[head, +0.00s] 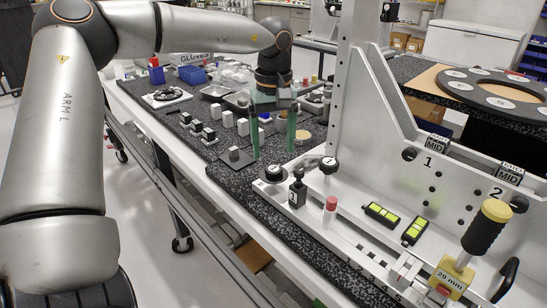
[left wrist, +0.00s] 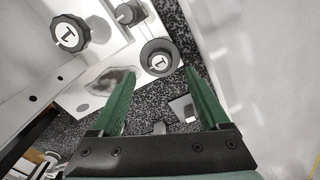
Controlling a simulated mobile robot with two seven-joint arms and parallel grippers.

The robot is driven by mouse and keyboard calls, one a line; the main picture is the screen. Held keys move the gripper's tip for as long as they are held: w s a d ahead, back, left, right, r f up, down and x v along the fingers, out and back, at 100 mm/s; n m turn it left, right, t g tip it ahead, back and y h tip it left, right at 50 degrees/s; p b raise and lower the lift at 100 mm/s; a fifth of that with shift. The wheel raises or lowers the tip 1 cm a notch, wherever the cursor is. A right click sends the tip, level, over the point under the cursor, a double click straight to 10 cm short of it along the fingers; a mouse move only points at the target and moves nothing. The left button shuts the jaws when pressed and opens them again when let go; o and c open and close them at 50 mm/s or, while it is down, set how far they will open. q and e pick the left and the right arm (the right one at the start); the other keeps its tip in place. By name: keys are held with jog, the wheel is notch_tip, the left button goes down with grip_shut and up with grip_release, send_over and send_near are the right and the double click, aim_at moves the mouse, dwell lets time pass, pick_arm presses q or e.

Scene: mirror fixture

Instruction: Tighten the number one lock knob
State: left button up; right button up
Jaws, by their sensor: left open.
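My left gripper (head: 273,154) points down with its two green fingers apart and empty, just behind and above a dark round knob (head: 274,173) with a white face on the fixture's base. In the left wrist view this knob (left wrist: 159,57) carries a "1" and appears just beyond the gap between the fingertips (left wrist: 158,76); no contact shows. A second dark knob (head: 329,165) stands to its right, and also shows a "1" in the left wrist view (left wrist: 70,33). I cannot tell from the labels alone which is the lock knob. My right gripper is out of view.
A small black post-like part (head: 298,192) and a red-topped pin (head: 330,205) stand close to the knobs. The white upright plate (head: 400,165) rises at right. A yellow-topped black handle (head: 487,228) stands at front right. Small blocks (head: 208,133) lie behind left.

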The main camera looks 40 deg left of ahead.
aim_at(273, 168)
pick_arm(q)
notch_tip(273, 168, up, 8)
jog(key=shift+p, duration=0.35)
jog(key=shift+f, duration=0.15)
